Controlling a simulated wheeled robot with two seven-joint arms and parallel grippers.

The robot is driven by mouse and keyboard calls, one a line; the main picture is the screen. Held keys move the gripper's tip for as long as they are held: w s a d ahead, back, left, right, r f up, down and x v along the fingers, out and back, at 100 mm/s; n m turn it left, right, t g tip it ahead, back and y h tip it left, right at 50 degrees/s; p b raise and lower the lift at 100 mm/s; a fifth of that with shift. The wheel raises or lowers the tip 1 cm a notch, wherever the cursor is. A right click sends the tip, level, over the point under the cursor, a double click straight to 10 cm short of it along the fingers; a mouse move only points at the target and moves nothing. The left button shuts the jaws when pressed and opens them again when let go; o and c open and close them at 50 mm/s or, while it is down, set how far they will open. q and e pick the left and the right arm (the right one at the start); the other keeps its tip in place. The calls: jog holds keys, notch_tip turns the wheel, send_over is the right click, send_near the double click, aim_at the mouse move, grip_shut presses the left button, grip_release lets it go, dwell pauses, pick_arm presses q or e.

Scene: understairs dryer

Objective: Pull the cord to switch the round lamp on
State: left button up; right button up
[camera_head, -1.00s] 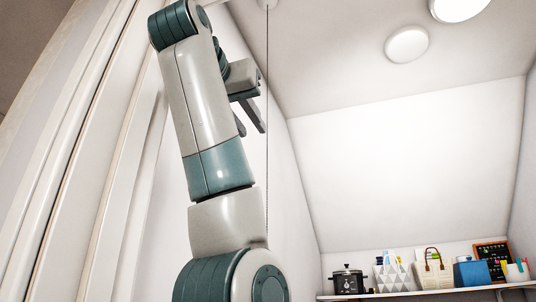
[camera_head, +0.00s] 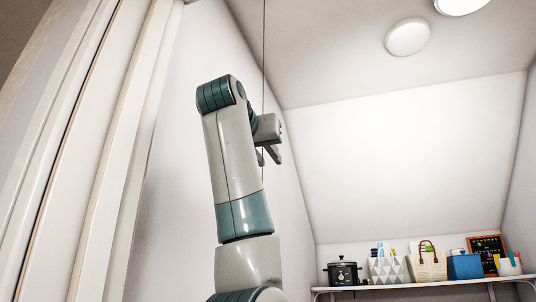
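The pull cord (camera_head: 264,50) is a thin dark line hanging from the ceiling, left of centre. My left gripper (camera_head: 267,157) is low on the cord's line, pointing down, with its two fingers apart. The cord passes behind or between the gripper's parts, and a short piece shows just below; I cannot tell whether it touches a finger. The round lamp (camera_head: 408,37) is a pale disc on the ceiling and looks dull, not glowing. A second round ceiling light (camera_head: 461,5), cut by the top edge, looks bright white. My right gripper is not in view.
A white shelf (camera_head: 400,286) at the lower right bears a black cooker (camera_head: 342,272), a patterned white holder (camera_head: 386,270), a handled bag (camera_head: 427,266), a blue box (camera_head: 464,267) and a small board (camera_head: 489,250). White door trim (camera_head: 110,150) stands at left. The space right of my arm is clear.

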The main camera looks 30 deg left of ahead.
pick_arm(q)
jog(key=shift+w+a, duration=0.1)
jog(key=shift+w, duration=0.3)
grip_shut()
jog(key=shift+f, duration=0.2)
jog(key=shift+f+b, duration=0.85)
jog(key=shift+b, duration=0.1)
grip_release()
